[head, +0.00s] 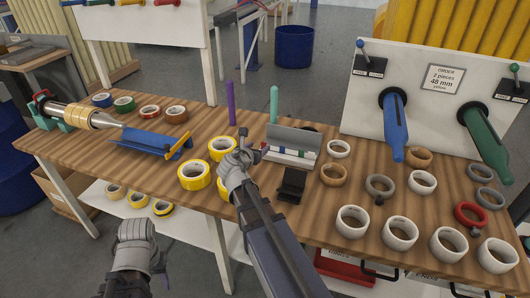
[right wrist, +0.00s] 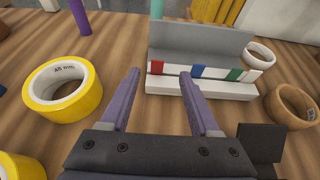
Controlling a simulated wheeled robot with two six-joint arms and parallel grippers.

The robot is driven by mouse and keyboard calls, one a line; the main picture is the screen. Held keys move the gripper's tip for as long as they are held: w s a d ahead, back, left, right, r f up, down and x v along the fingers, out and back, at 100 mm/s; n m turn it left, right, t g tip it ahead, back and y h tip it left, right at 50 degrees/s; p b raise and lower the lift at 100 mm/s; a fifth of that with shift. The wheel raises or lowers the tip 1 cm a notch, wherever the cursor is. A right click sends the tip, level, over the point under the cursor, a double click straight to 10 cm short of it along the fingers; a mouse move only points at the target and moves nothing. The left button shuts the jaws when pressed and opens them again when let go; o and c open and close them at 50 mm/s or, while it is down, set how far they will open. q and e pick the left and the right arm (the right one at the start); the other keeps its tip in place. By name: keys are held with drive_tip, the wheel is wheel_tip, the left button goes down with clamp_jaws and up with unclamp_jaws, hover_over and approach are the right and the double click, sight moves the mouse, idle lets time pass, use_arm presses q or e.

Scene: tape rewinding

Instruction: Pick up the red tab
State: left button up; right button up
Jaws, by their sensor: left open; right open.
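The red tab (right wrist: 157,67) sits on a white ledge at the left end of a small grey-backed holder (right wrist: 200,42). Blue (right wrist: 198,71) and green (right wrist: 233,75) tabs lie to its right. In the right wrist view my right gripper (right wrist: 160,75) is open and empty, its two fingers apart, with the red tab showing between and just beyond the fingertips. In the head view my right gripper (head: 246,158) is at the holder's left end (head: 292,136) and I cannot make out the red tab there. My left gripper (head: 140,240) is open, off the table's front edge.
Yellow tape rolls (head: 194,176) stand left of my right gripper; one shows close by in the wrist view (right wrist: 63,90). A black stand (head: 291,186) is just right of my right arm. White rolls (head: 400,232) fill the right side. A blue tray (head: 150,141) lies left.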

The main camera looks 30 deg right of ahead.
sight(263, 145)
drive_tip(key=shift+w+d+f+b, duration=0.15)
drive_tip(key=shift+f+b, duration=0.2)
drive_tip(key=shift+f, duration=0.25)
drive_tip(key=shift+b+x, duration=0.45)
drive_tip(key=shift+x, duration=0.85)
drive_tip(key=b+x, duration=0.2)
drive_tip(key=x, duration=0.2)
drive_tip(key=shift+w+f, duration=0.2)
drive_tip(key=shift+w, duration=0.05)
drive_tip(key=shift+w+d+f, duration=0.1)
drive_tip(key=shift+w+d, duration=0.15)
drive_tip(key=shift+s, duration=0.1)
drive_tip(key=shift+c, duration=0.2)
clamp_jaws()
